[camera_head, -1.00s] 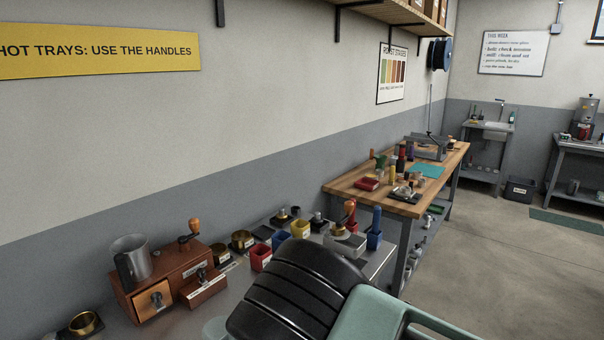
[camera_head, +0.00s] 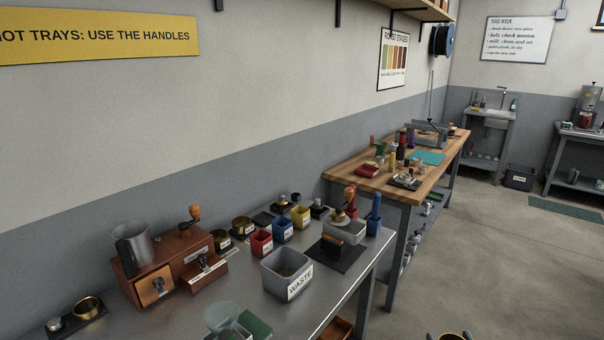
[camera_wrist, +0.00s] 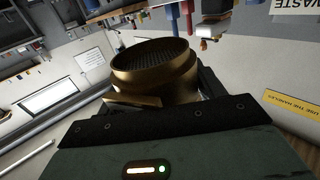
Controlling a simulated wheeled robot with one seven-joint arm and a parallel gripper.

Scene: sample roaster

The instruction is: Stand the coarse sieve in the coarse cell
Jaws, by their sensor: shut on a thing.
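In the wrist view a round brass sieve (camera_wrist: 155,72) with a mesh floor sits in my gripper (camera_wrist: 155,92). My gripper is shut on it, and the sieve is clear of any surface there. No mark telling its grade is readable. In the head view only a brass rim and dark parts show at the bottom edge (camera_head: 449,337), likely the held sieve and my gripper. Two brass rings (camera_head: 242,226) stand beside the wooden drawer box on the steel bench. I cannot tell which place is the coarse cell; the small labels are unreadable.
The steel bench (camera_head: 262,312) holds a grey WASTE bin (camera_head: 288,272), red (camera_head: 261,243), blue (camera_head: 283,230) and yellow (camera_head: 301,217) cups, a wooden drawer box (camera_head: 165,270) with a metal jug, and a glass funnel (camera_head: 222,317). A wooden workbench (camera_head: 350,183) stands beyond. Open floor lies right.

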